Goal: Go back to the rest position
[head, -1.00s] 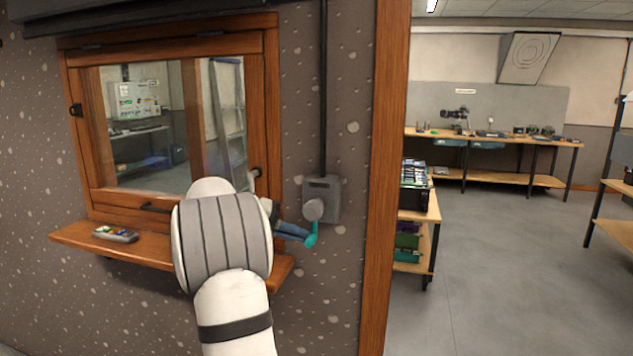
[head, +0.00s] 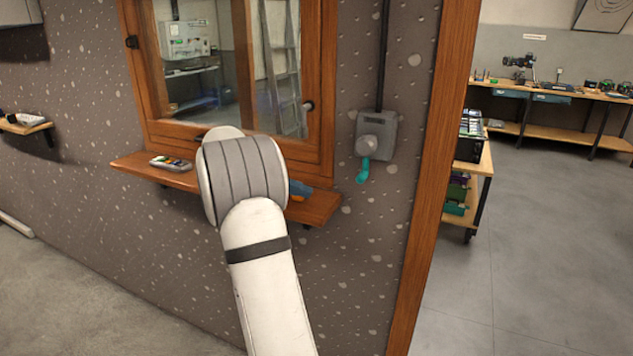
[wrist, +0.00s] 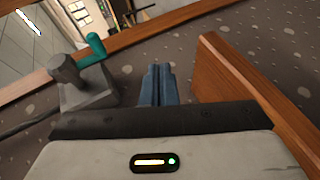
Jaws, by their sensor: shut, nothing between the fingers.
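My gripper (wrist: 157,75) shows in the wrist view as two blue-grey fingers pressed together, with nothing between them. In the head view my white arm hides most of it; a bit of blue (head: 300,189) shows just right of the arm, in front of the window sill. The grey wall box (head: 376,135) with a teal handle (head: 363,170) hanging down is to the right of my gripper. In the wrist view the box (wrist: 88,88) and teal handle (wrist: 94,45) are left of the fingers, apart from them.
In the wrist view a wooden edge (wrist: 235,80) is close on the right. A door frame (head: 437,170) and open floor (head: 540,230) lie to the right.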

